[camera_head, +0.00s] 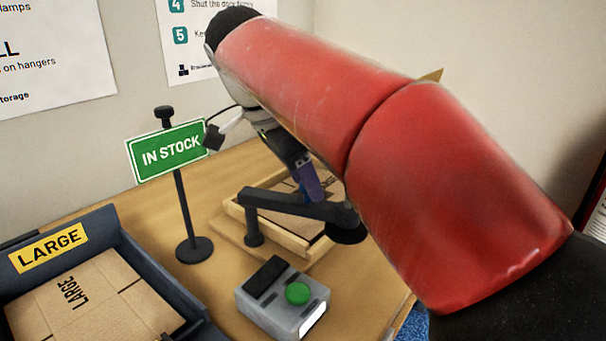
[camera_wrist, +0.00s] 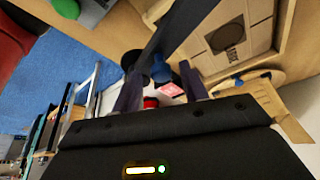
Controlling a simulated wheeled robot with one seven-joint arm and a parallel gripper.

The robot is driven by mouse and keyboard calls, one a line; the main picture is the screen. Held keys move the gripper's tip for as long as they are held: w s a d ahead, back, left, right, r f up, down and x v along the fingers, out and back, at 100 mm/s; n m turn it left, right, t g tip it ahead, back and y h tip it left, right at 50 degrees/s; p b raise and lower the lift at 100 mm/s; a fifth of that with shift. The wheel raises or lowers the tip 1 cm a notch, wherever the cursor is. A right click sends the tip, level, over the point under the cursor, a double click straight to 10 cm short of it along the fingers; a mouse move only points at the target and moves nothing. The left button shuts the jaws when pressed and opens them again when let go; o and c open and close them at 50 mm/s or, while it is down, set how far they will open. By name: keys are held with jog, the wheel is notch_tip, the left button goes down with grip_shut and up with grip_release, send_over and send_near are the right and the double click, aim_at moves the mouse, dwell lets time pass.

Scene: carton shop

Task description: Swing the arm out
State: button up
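The dark arm (camera_head: 290,205) reaches across a shallow wooden tray (camera_head: 290,243), from a round black base at its right to a short post at its left. My gripper (camera_head: 310,192) points down just above this arm, partly hidden by my red arm links. In the wrist view, the fingers of my gripper (camera_wrist: 161,88) stand apart. A small blue peg (camera_wrist: 160,72) shows between them, with gaps on both sides. The dark arm (camera_wrist: 182,30) runs diagonally past the fingertips. I cannot tell whether the fingers touch it.
A grey box with a green button (camera_head: 297,293) stands in front of the tray. A green IN STOCK sign (camera_head: 168,150) on a black stand is at its left. A dark bin labelled LARGE (camera_head: 155,268) holds flat cardboard at lower left. Cardboard (camera_wrist: 262,35) lies in the tray.

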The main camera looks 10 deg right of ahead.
jog(key=p+v, duration=0.1)
jog(key=v, duration=0.6)
jog(key=shift+a+r, duration=0.2)
jog(key=shift+r, duration=0.15)
jog(key=shift+s, duration=0.15)
